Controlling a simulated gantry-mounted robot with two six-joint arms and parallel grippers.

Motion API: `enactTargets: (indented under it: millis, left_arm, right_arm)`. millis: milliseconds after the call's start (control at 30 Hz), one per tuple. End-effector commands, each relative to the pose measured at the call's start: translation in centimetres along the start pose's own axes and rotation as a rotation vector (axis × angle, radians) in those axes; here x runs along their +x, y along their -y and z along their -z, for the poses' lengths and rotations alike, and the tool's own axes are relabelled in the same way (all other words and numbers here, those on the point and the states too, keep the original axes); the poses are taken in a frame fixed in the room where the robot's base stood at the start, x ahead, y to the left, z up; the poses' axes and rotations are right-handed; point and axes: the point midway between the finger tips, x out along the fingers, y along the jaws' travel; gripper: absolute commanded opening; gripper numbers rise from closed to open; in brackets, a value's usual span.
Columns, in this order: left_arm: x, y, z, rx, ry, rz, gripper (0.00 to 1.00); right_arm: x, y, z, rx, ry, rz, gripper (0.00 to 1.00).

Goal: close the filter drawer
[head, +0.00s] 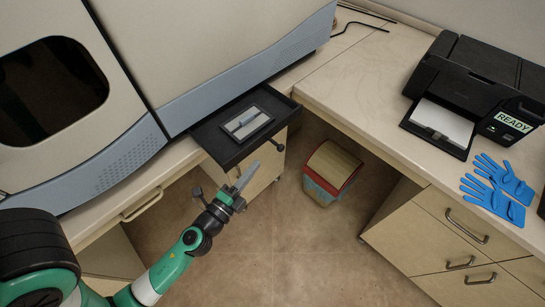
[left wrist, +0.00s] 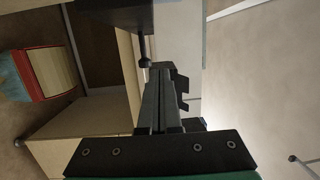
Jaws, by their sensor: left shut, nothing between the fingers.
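The filter drawer (head: 208,138) is a black tray pulled out from the lower front of the large beige and grey spectrometer (head: 220,40). A light filter panel (head: 246,122) lies in it, and a dark knob (head: 278,145) sticks out from its front. My left gripper (head: 246,174) is shut and empty, just in front of the drawer and below it in the head picture. In the left wrist view its closed fingers (left wrist: 158,95) point toward a dark knob (left wrist: 145,62) under a dark edge; I cannot tell if they touch. My right gripper is not in view.
A black printer (head: 475,80) marked READY and blue gloves (head: 498,188) are on the right bench. A bin (head: 330,172) with red and teal sides stands on the floor between the benches. The floor in front of the drawer is open.

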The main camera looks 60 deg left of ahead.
Motion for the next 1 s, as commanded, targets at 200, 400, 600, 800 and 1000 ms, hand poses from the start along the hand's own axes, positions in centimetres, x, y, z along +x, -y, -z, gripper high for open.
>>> enactTargets:
  millis: [200, 400, 600, 800, 1000]
  left_arm:
    - [-2.0, -2.4, -1.9, 0.009, 0.047, -0.064, 0.00]
    - [-0.6, -2.1, -1.9, 0.007, 0.046, -0.061, 0.00]
    - [3.2, -2.2, -2.1, 0.007, 0.046, -0.059, 0.00]
    - [6.6, -2.7, -2.2, 0.007, 0.046, -0.060, 0.00]
    - [8.0, -2.9, -2.2, 0.006, 0.045, -0.061, 0.00]
  right_arm:
    - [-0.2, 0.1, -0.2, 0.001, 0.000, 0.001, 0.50]
    - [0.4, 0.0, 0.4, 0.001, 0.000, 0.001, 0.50]
    - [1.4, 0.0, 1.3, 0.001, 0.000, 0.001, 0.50]
    - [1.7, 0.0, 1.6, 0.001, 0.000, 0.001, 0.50]
    - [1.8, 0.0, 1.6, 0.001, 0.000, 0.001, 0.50]
